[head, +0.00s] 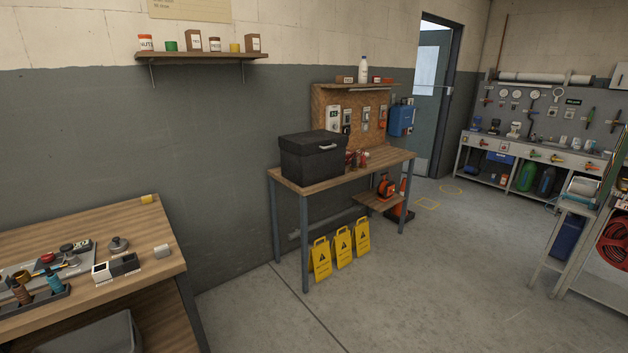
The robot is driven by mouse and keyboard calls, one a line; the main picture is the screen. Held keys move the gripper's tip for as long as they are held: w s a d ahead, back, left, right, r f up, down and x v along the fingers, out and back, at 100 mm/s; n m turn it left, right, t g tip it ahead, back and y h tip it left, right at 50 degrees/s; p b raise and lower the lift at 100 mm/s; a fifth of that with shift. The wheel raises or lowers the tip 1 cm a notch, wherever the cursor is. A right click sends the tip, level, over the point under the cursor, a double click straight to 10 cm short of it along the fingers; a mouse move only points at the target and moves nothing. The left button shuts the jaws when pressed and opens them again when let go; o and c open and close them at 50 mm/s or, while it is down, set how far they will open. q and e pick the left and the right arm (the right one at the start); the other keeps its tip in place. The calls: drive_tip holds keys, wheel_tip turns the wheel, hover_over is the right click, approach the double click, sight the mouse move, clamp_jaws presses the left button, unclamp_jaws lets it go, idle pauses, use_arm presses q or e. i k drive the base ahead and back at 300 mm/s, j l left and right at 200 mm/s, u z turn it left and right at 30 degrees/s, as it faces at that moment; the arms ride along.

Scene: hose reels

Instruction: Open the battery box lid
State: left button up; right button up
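A black box with a lid and a light grey handle, which looks like the battery box (312,162), stands on a wooden-topped table (375,167) against the wall. Its lid (314,141) is shut, with the handle (327,147) on the lid's right side. Neither of my grippers shows in the head view. The box stands some distance away, with floor between.
A workbench (150,235) with tools and small parts is at the near left. Yellow warning signs (342,246) stand under the box's table, and an orange cone (403,200) is beside it. A rack with a red hose reel (614,243) is at the right. The middle floor (440,280) is clear.

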sight(305, 143)
drive_tip(key=i+j+z, duration=0.1)
drive_tip(key=i+z, duration=0.25)
drive_tip(key=i, duration=0.2)
drive_tip(key=i+j+z, duration=0.35)
drive_tip(key=i, duration=0.2)
drive_tip(key=i+j+z, duration=0.35)
drive_tip(key=i, duration=0.15)
